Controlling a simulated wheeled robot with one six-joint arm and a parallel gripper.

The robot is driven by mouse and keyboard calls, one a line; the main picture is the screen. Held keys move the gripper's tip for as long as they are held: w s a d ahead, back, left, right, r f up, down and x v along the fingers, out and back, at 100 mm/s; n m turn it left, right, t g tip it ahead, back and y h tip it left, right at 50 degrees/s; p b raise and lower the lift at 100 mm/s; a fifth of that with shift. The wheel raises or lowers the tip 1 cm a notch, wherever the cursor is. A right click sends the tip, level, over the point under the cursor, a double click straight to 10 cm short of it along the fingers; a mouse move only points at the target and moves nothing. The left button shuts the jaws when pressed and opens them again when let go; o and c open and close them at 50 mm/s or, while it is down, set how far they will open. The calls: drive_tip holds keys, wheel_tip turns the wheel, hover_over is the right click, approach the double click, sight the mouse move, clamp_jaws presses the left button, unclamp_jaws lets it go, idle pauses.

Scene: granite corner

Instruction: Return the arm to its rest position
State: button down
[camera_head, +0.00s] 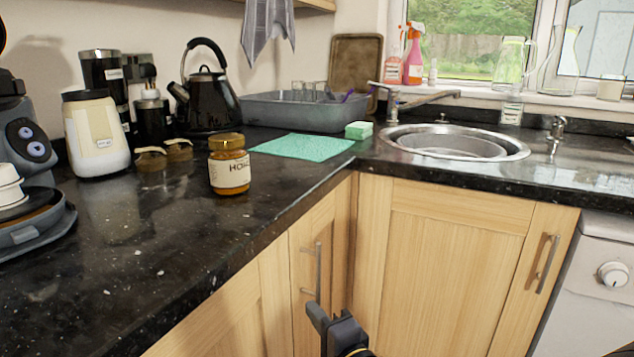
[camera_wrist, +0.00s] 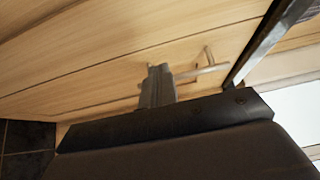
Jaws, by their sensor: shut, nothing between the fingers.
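My gripper (camera_head: 330,322) shows at the bottom of the head view, below the level of the worktop and in front of the light wood cupboard doors. Its fingers are shut with nothing between them. In the wrist view my gripper (camera_wrist: 158,72) points toward a wood cupboard front, with a metal handle just to its right. I cannot tell how far the fingertips are from the door. Most of my arm is out of view below the frame.
The black granite worktop (camera_head: 120,270) overhangs the cupboards. A honey jar (camera_head: 229,172) stands near its front edge. A cupboard handle (camera_head: 318,272) is close behind my gripper. The sink (camera_head: 455,146) and a white appliance (camera_head: 590,290) are at the right.

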sight(296, 287)
drive_tip(key=x, duration=0.3)
drive_tip(key=shift+w+a+b, duration=0.15)
drive_tip(key=shift+w+b, duration=0.2)
drive_tip(key=shift+w+a, duration=0.1)
drive_tip(key=shift+w, duration=0.1)
drive_tip(key=shift+s+d, duration=0.2)
drive_tip(key=shift+d, duration=0.3)
drive_tip(key=shift+a, duration=0.15)
